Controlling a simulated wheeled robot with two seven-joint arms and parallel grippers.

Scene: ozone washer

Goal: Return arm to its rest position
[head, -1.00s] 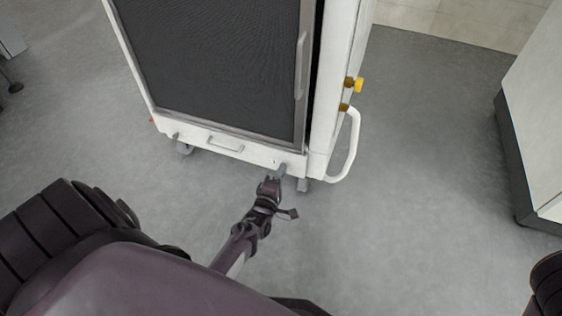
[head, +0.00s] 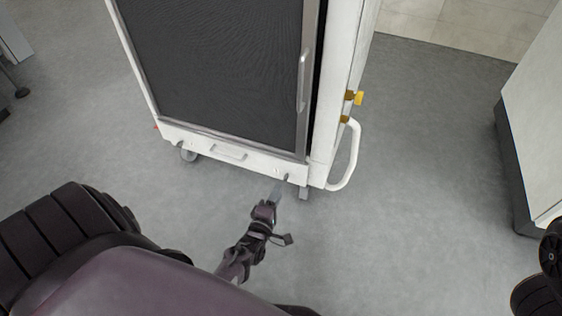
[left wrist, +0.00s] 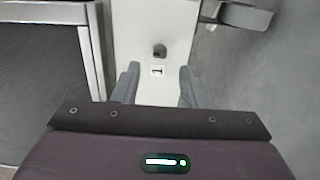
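My left gripper (head: 277,191) is in front of the lower right corner of the white ozone washer (head: 232,152) in the head view. In the left wrist view its two grey fingers (left wrist: 157,88) are apart with nothing between them. Beyond them is the washer's white panel, with a small dark knob (left wrist: 159,51) and a label marked 1 (left wrist: 157,71). The gripper appears apart from the panel. My right gripper is not in view; only a dark part of my body shows at the lower right edge.
A white cabinet (head: 535,120) stands at the right. Grey floor (head: 420,200) between them is clear.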

